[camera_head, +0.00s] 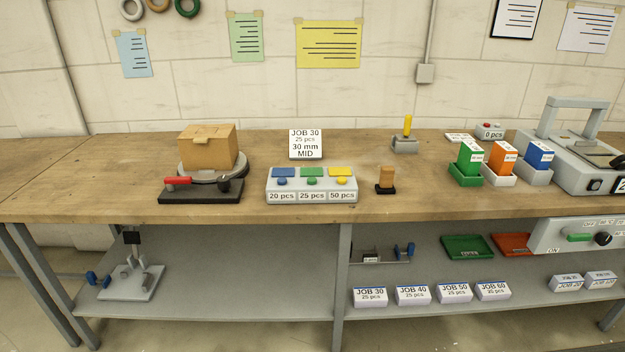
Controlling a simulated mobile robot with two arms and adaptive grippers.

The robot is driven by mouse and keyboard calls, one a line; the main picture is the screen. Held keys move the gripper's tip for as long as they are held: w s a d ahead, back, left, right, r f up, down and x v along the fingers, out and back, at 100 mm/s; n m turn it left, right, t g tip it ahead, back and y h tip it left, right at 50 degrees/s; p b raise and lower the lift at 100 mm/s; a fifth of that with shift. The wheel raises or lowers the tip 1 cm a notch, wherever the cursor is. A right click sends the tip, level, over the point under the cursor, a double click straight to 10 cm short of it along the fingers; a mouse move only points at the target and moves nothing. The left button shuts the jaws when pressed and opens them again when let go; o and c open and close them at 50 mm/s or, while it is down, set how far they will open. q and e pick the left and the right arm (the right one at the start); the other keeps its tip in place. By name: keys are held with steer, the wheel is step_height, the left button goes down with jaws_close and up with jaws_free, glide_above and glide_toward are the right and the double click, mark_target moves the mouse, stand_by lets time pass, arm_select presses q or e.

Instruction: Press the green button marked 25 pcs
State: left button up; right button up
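Nothing covers the buttons. Neither of my grippers is in view.
A card reading "JOB 30, 25 pcs, 30 mm MID" (305,144) stands behind the box. A cardboard box on a turntable (207,147) is to the left; a small wooden-topped stamp (386,178) is to the right. The bench front (250,213) before the buttons is clear.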

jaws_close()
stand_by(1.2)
